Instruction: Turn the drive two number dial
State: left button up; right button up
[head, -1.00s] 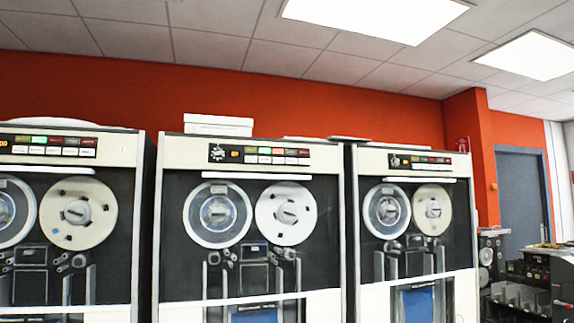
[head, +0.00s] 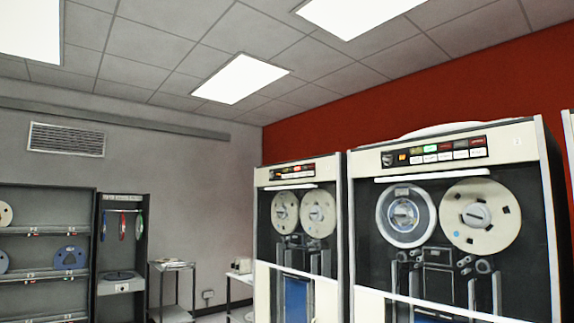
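The nearer tape drive (head: 525,225) has two reels and a top panel of coloured buttons, with a small dark dial (head: 387,159) at the panel's left end. The smaller tape drive (head: 345,240) to its left has a similar button panel (head: 291,171); its dial is too small to make out. Neither of my grippers is in view.
A tape shelf (head: 45,208) and a dark cabinet (head: 122,258) with hanging coloured items stand at the left wall. A small metal trolley (head: 172,266) and a white table (head: 240,278) stand between them and the drives. A sliver of another unit shows at the right edge.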

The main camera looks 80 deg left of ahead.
aim_at(387, 160)
jog(key=u, duration=1.9)
jog(key=i+l, duration=0.2)
jog(key=i, duration=0.2)
jog(key=l+z, duration=0.05)
